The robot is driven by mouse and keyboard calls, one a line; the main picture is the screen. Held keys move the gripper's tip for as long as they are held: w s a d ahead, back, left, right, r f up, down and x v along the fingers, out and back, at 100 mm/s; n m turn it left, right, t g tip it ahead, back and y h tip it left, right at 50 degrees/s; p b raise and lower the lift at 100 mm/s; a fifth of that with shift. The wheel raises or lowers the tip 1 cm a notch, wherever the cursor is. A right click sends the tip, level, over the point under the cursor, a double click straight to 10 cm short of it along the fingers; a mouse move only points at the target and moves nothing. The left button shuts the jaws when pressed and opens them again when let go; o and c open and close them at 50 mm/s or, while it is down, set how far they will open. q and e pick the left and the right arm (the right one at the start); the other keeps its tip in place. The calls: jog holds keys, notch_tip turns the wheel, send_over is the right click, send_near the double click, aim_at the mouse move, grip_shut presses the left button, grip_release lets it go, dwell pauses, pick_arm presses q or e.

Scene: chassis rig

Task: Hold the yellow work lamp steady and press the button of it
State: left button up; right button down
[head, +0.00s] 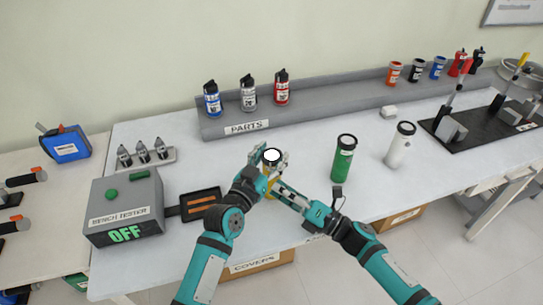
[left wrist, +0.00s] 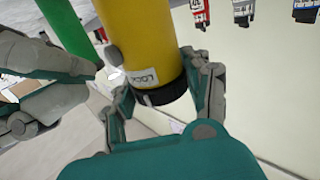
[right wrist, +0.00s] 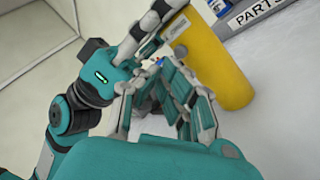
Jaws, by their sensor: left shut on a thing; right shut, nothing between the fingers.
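The yellow work lamp (head: 271,187) stands upright near the bench's front edge, with a bright white lens under its dark rim. In the left wrist view its yellow body (left wrist: 150,38) and black end show large. My left gripper (head: 267,160) is shut around the lamp near its black end. My right gripper (head: 277,184) is shut and empty, low beside the lamp's body. In the right wrist view its closed fingertips (right wrist: 160,68) are close to the lamp (right wrist: 220,65); I cannot tell whether they touch.
A green lamp (head: 343,160) and a white lamp (head: 399,147) stand to the right. A bench tester (head: 126,205) reading OFF is at left. Bottles stand on the grey parts shelf (head: 335,108) behind.

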jog(key=shift+s, duration=0.1)
jog(key=s, duration=0.1)
jog(key=s+d, duration=0.1)
jog(key=s, duration=0.1)
jog(key=s+d, duration=0.1)
jog(key=s, duration=0.1)
jog(key=shift+s+d, duration=0.15)
jog(key=shift+s, duration=0.05)
dwell(0.4)
pick_arm(q)
jog(key=o, duration=1.5)
